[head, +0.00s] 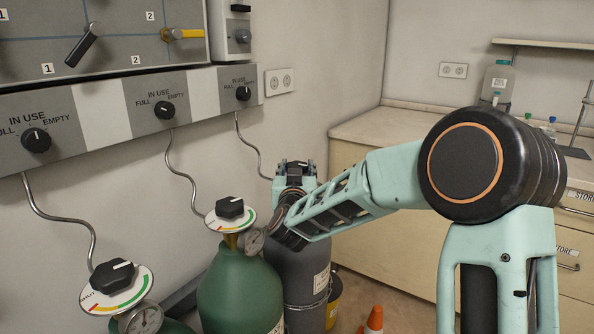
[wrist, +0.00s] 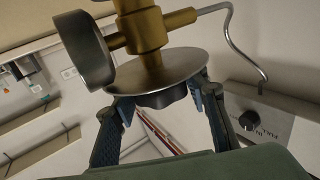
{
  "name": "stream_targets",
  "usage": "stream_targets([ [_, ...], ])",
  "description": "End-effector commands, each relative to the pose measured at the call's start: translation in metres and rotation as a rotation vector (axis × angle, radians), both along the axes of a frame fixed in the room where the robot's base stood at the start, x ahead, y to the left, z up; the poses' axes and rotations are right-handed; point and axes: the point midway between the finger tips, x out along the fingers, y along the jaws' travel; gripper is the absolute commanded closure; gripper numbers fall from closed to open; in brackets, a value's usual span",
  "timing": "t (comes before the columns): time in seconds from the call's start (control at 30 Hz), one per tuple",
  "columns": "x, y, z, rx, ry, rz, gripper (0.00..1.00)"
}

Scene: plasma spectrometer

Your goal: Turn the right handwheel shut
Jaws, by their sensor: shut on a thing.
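The right handwheel is a black knob (wrist: 163,97) beside a round metal plate (wrist: 150,78) on a brass valve (wrist: 146,28), seen upside down in the wrist view. In the head view my gripper hides this handwheel above the grey cylinder (head: 306,263). My gripper (head: 294,170) is shut on the knob. In the wrist view its two fingers lie on opposite sides of the knob, near the plate. The plate's scale is not visible there. A round pressure gauge (wrist: 84,50) sits beside the valve.
Two green cylinders stand to the left, with a middle handwheel (head: 230,208) and a left handwheel (head: 113,275). A wall panel with dials (head: 165,109) and thin pipes runs behind. A counter (head: 385,124) stands at the right, with an orange cone (head: 374,320) on the floor.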

Motion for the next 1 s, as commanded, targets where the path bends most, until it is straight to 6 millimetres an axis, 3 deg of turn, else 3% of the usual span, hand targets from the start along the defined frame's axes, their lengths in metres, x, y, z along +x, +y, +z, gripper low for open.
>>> stream_targets([
  [0.73, 0.0002, -0.0006, -0.0015, -0.001, 0.003, -0.048, 0.83],
  [0.77, 0.0002, -0.0007, -0.0016, -0.001, 0.003, -0.048, 0.58],
  [0.9, 0.0002, -0.0006, -0.0015, -0.001, 0.003, -0.048, 0.42],
  [1.0, 0.0001, -0.0005, -0.0012, -0.001, 0.002, -0.048, 0.4],
])
